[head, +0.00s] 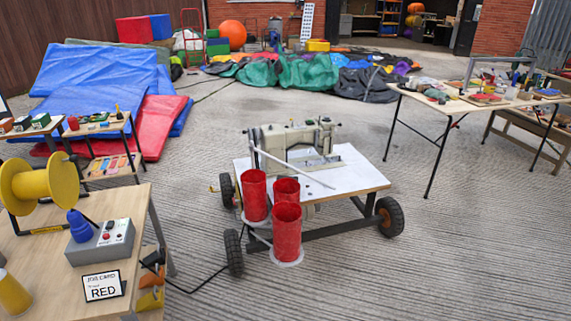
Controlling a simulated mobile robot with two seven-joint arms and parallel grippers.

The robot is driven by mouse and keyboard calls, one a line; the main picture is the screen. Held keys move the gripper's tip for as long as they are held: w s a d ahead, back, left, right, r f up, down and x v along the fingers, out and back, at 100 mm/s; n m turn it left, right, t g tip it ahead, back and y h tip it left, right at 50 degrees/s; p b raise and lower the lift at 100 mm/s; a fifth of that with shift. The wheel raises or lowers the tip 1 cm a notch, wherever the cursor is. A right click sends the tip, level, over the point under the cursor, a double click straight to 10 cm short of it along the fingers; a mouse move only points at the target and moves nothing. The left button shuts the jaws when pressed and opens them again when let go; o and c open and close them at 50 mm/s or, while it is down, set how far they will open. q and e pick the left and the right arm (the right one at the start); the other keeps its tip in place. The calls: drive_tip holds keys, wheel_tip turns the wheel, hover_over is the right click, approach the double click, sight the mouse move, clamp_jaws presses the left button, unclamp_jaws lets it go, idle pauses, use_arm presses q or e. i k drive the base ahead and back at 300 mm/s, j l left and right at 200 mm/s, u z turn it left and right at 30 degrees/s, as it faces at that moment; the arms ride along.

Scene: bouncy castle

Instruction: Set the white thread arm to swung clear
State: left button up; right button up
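The white thread arm (297,169) is a thin pale bar at the left end of a sewing machine (300,137) on a wheeled cart (352,172). It slants from an upright post (251,141) down to the right, across the front of the machine, and its free end shows over the white tabletop. Three red cylinders, left (255,197), middle (286,189) and front (287,232), stand at the cart's near left side. The bar passes close above and behind them; I cannot tell whether it touches any. Neither of my grippers is in view.
A wooden bench (48,258) at left holds a yellow spool (40,184), a control box (103,242) and a job card reading RED (104,286). A cable runs from there to the cart. A folding table (470,104) stands at right. The concrete floor around the cart is mostly clear.

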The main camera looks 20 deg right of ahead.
sight(251, 148)
drive_tip(key=i+l+u, duration=0.15)
drive_tip(key=i+l, duration=0.3)
drive_tip(key=i+l+u, duration=0.15)
drive_tip(key=i+l, duration=0.35)
drive_tip(key=i+l+u, duration=0.15)
drive_tip(key=i+l, duration=0.3)
drive_tip(key=l, duration=0.2)
